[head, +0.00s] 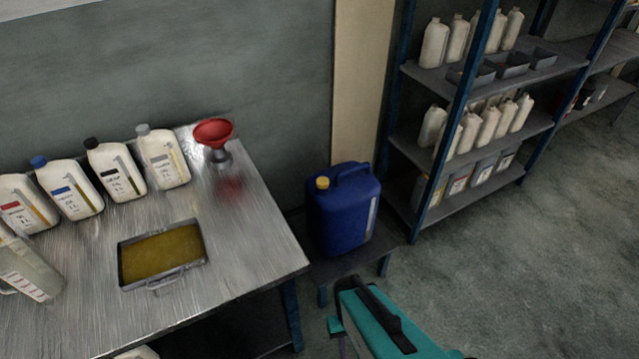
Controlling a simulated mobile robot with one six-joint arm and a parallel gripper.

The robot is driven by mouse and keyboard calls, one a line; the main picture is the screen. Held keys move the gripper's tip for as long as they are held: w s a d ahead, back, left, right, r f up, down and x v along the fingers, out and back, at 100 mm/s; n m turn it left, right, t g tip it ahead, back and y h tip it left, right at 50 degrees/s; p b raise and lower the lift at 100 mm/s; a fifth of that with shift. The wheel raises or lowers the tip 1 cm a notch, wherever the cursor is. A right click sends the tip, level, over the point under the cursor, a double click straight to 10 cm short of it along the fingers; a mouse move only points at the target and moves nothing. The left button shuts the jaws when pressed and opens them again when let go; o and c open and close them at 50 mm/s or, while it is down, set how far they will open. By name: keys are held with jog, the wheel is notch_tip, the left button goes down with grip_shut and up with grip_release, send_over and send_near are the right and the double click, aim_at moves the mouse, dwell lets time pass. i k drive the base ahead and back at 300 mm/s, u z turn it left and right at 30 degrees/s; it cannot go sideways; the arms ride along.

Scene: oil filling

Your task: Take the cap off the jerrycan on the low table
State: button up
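A blue jerrycan (345,215) stands upright on the low table (375,258), just right of the metal workbench. Its yellow cap (322,183) sits on the spout at the top left, beside the blue handle. The cap appears seated on the can. Part of my teal arm shows at the bottom centre, in front of the low table and apart from the can. My gripper's fingers cannot be made out in this view.
The workbench (235,265) holds several white bottles, a red funnel (214,131), a tray of yellow-brown oil (118,262) and a clear jug (30,270). Blue-framed shelves (500,143) with bottles stand right of the can. The floor (520,270) at right is clear.

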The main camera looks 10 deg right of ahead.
aim_at(322, 182)
jog(key=z, duration=0.9)
jog(key=k, duration=0.15)
jog(key=u, duration=3.05)
jog(key=k, duration=0.2)
jog(key=u, duration=2.15)
jog(key=k, duration=1.35)
jog(key=u, duration=0.15)
